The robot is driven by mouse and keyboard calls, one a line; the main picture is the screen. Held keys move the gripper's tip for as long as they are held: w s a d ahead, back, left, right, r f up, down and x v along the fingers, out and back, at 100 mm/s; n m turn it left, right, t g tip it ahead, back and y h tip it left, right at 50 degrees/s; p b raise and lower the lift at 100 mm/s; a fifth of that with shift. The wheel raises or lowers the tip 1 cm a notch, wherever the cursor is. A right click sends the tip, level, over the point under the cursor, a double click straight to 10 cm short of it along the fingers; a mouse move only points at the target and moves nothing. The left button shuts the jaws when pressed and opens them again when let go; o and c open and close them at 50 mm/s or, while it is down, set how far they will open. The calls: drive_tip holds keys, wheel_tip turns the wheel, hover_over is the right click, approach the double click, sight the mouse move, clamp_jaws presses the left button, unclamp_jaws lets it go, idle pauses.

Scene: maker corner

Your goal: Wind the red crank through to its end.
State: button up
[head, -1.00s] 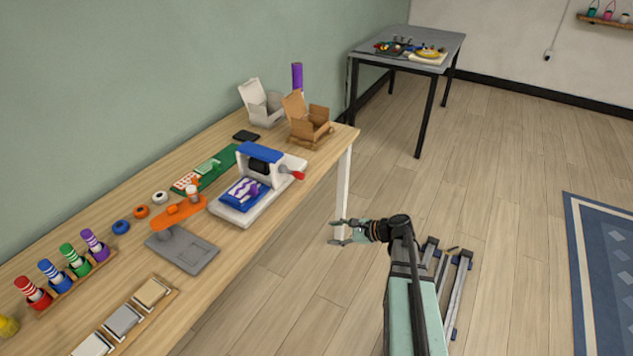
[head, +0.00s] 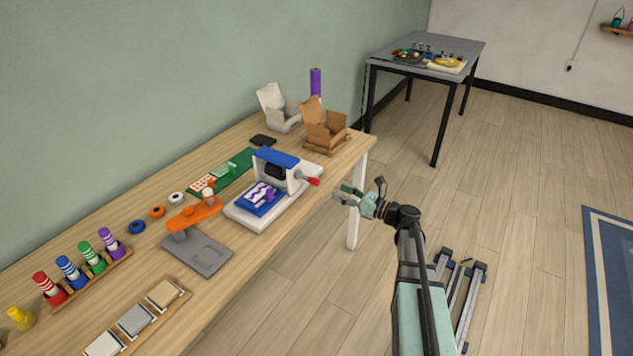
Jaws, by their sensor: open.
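The red crank (head: 314,181) sticks out from the right side of a small white press with a blue top (head: 277,157). The press stands on a white base near the right edge of the wooden table, with a blue and white patterned piece (head: 260,198) in front of its roller. My gripper (head: 343,194) is open and empty, just beyond the table's front edge. It is to the right of and slightly below the crank in the picture, apart from it. The crank's shaft is partly hidden by the press's side.
An orange-armed press on a grey base (head: 208,256) stands left of the white press. A brown cardboard box (head: 325,128) and a white box (head: 281,108) stand behind. Marker-like tubes (head: 70,270) and a sample tray (head: 137,319) are at left.

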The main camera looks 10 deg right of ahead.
sight(319, 183)
drive_tip(key=p+x, duration=0.1)
drive_tip(key=x, duration=0.9)
drive_tip(key=shift+w+a, duration=0.1)
clamp_jaws()
